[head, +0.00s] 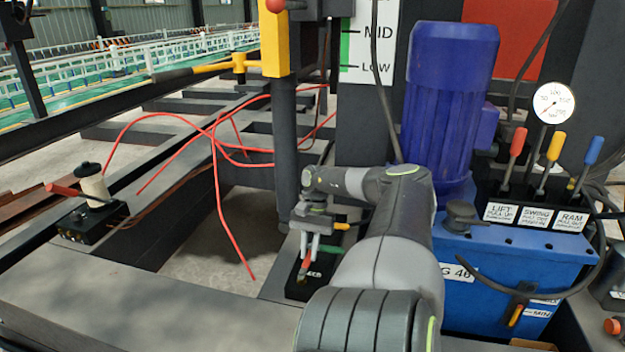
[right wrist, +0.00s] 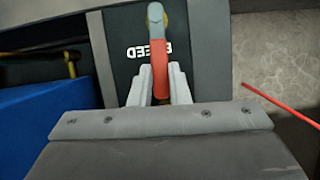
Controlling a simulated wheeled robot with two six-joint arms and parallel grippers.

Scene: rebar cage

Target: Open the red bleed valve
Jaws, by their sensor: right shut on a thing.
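The red bleed valve handle (head: 307,265) stands on a small black block (head: 297,287) near the middle of the head view. In the right wrist view the red handle (right wrist: 159,62) runs up the picture, with a brass-coloured part behind its far end. The white lettering on the block (right wrist: 122,75) is partly hidden by the handle. My right gripper (head: 312,250) is above the block, with its light fingers (right wrist: 160,85) on both sides of the handle, shut on it. My right arm hides part of the block's surroundings. My left gripper is not in view.
A blue power unit (head: 480,270) with a blue motor (head: 450,95), several levers and a gauge (head: 553,103) stands to the right. A dark post (head: 287,150) rises behind the gripper. Thin red rods (head: 226,210) and another black box (head: 90,226) with a red lever are left.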

